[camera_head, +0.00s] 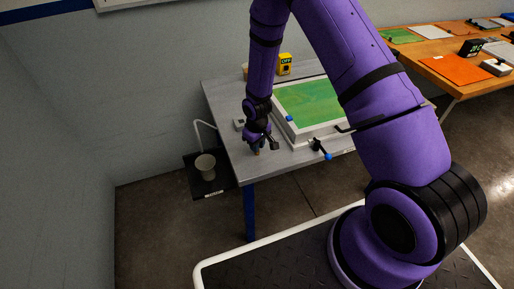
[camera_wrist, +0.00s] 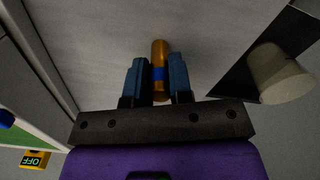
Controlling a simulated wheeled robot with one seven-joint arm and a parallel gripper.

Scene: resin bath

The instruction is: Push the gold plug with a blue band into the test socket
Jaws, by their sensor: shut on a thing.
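The gold plug with a blue band (camera_wrist: 160,55) is between the two blue fingers of my gripper (camera_wrist: 158,75) in the wrist view. The gripper is shut on it, and the plug's gold end sticks out past the fingertips. In the head view my gripper (camera_head: 260,147) is low over the front left part of the grey table (camera_head: 222,103). The plug is too small there to make out clearly. A small pale plate with a dark spot (camera_head: 239,124) lies by the table's left edge, left of my gripper; I cannot tell whether it is the test socket.
A white-framed bath with a green surface (camera_head: 312,103) stands right of my gripper, with a blue-tipped handle (camera_head: 327,155) at its front. A yellow OFF box (camera_head: 285,64) is behind. A pale cup (camera_head: 205,166) stands on a dark shelf left of the table.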

